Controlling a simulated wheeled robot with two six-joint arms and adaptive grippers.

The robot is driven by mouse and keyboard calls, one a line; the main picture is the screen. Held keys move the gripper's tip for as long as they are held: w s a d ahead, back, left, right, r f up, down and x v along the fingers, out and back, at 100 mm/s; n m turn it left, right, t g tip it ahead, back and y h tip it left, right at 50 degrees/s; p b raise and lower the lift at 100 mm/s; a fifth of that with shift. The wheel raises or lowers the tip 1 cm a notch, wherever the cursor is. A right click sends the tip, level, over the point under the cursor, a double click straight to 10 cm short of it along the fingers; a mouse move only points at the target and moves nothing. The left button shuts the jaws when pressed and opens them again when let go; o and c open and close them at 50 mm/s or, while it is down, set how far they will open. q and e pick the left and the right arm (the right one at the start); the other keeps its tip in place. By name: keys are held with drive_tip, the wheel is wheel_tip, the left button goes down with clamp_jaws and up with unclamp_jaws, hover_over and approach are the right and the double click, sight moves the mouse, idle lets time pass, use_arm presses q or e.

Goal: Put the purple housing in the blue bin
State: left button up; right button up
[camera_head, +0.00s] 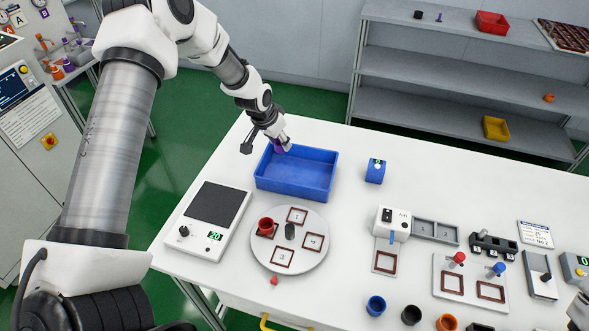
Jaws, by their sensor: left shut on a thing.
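The blue bin (292,190) is an open rectangular tray on the white table, left of the middle. My left gripper (284,145) is at the bin's far rim, toward its left side. It is shut on the purple housing (278,150). Only a small part of the purple housing shows; the fingers hide the rest. The housing appears at or over the far inside edge of the bin, and I cannot tell its exact height. My right gripper is not seen.
A round white turntable (322,262) with a red cup (266,226) stands in front of the bin. A scale (212,212) is at its left. A blue device (375,171) is at its right. Several cups line the front edge. Table behind the blue device is clear.

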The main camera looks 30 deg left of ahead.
use_arm(q)
wheel_tip(320, 180, down, 10)
drive_tip(key=b, duration=0.4)
drive_tip(key=shift+r, duration=0.15)
drive_tip(key=shift+f, duration=0.2)
drive_tip(key=o, duration=0.9)
drive_tip(key=shift+c, duration=0.2)
drive_tip(key=shift+r, duration=0.1)
